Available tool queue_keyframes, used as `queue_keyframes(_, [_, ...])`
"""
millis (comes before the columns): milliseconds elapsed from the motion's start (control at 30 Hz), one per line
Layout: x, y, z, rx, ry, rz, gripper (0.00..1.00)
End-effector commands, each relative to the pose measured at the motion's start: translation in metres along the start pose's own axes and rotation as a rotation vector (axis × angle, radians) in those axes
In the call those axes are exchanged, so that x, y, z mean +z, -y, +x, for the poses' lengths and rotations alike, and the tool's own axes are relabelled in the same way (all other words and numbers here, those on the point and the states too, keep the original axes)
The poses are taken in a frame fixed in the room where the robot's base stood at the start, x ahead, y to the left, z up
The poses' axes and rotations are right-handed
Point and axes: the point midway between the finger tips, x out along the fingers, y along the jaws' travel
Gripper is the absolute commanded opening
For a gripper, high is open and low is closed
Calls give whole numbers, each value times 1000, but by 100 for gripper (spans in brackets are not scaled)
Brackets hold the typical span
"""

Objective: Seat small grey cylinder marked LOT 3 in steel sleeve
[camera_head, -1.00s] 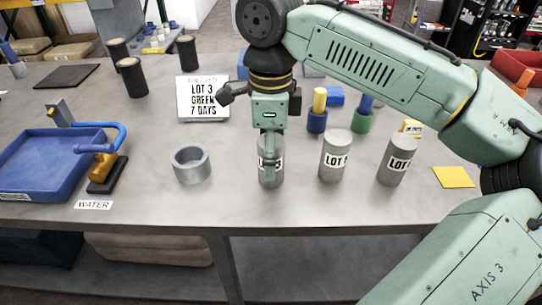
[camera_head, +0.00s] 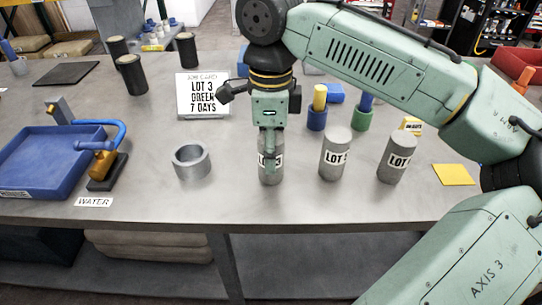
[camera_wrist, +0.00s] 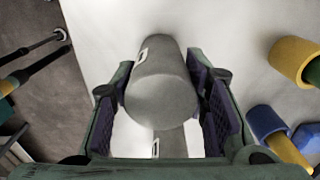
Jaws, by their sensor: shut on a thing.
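A small grey cylinder (camera_head: 265,173) stands upright at the front middle of the table. My gripper (camera_head: 269,163) is around its upper part and shut on it. A finger covers the middle of its label; a 3 shows at the right end. The wrist view shows the cylinder (camera_wrist: 161,95) between both finger pads of my gripper (camera_wrist: 160,84). I cannot tell whether its base touches the table. The steel sleeve (camera_head: 178,166), a short open ring, stands on the table to its left, apart from it and empty as far as I see.
Two similar grey cylinders stand to the right, one (camera_head: 335,153) marked LOT 5 and one (camera_head: 397,158) with its number unclear. A sign (camera_head: 202,96) reads LOT 3 GREEN 7 DAYS. A blue tray (camera_head: 40,187) is at left. The table between cylinder and sleeve is clear.

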Motion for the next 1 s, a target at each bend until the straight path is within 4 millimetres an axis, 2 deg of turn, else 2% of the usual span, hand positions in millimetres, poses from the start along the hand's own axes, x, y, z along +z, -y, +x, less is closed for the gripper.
queue_keyframes(200, [0, 0, 0, -1, 0, 1, 0])
queue_keyframes(567, [0, 0, -2, -2, 1, 1, 0])
queue_keyframes(767, [0, 0, -14, -2, 1, 1, 0])
queue_keyframes(900, [1, 1, -33, -4, 2, 1, 0])
queue_keyframes(933, [1, -1, -36, -4, 2, -1, 0])
queue_keyframes(1000, [-1, -17, -35, -2, 0, -2, 0])
